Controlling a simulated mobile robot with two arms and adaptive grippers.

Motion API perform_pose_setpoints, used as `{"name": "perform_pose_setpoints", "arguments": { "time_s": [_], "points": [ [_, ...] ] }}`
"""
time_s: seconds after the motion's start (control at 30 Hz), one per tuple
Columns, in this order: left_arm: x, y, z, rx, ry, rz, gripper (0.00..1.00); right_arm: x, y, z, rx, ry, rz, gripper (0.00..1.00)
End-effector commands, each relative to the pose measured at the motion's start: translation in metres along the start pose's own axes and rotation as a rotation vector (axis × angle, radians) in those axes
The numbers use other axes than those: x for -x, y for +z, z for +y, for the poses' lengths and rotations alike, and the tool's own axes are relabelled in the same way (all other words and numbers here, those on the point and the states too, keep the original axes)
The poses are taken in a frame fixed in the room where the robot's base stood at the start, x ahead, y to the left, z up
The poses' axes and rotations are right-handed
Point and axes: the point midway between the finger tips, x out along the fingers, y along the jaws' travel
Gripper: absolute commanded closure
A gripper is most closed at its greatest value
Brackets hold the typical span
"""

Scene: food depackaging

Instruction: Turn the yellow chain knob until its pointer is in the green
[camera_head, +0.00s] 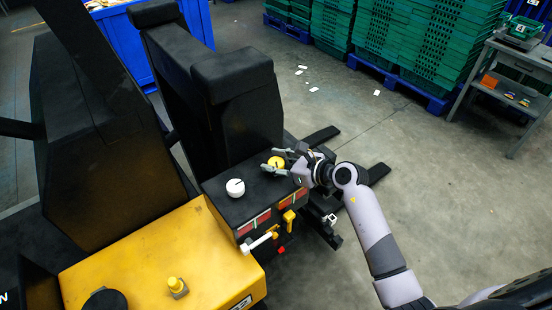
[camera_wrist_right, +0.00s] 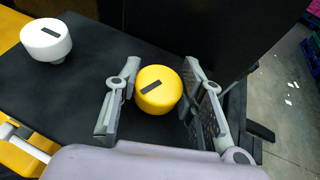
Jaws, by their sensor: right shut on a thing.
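The yellow chain knob (camera_head: 276,162) stands on the black console top (camera_head: 226,203). In the right wrist view the yellow knob (camera_wrist_right: 157,88) shows a dark pointer bar on its top, slanting up to the right. My right gripper (camera_head: 270,162) is shut on the knob, with one finger on each side of it. In the wrist view the right gripper's fingers (camera_wrist_right: 160,84) frame the knob left and right. Red panels (camera_head: 255,222) show on the console front; I cannot make out a green zone by the pointer. My left gripper is not in view.
A white knob (camera_head: 235,187) stands on the console left of the yellow one. A white-handled lever (camera_head: 258,243) juts from the console front. A black upright block (camera_head: 236,105) rises behind. Green crates (camera_head: 435,40) are stacked at the back.

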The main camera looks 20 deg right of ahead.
Motion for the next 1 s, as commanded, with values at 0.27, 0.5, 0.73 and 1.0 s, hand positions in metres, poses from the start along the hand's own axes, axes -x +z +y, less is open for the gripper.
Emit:
{"name": "perform_pose_setpoints", "arguments": {
  "time_s": [0.27,0.5,0.73,1.0],
  "points": [
    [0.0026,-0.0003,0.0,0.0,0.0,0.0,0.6,0.0001,-0.001,0.0011,-0.009,-0.018,0.0,0.92],
    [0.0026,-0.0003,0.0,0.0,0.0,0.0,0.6,0.0001,-0.0009,0.0011,-0.009,-0.018,0.0,0.53],
    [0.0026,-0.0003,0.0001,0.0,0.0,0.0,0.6,0.0002,-0.0004,0.0008,-0.008,-0.018,-0.001,0.44],
    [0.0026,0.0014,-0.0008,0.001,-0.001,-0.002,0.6,0.004,-0.0006,0.0002,-0.006,-0.02,-0.001,0.44]
  ]
}}
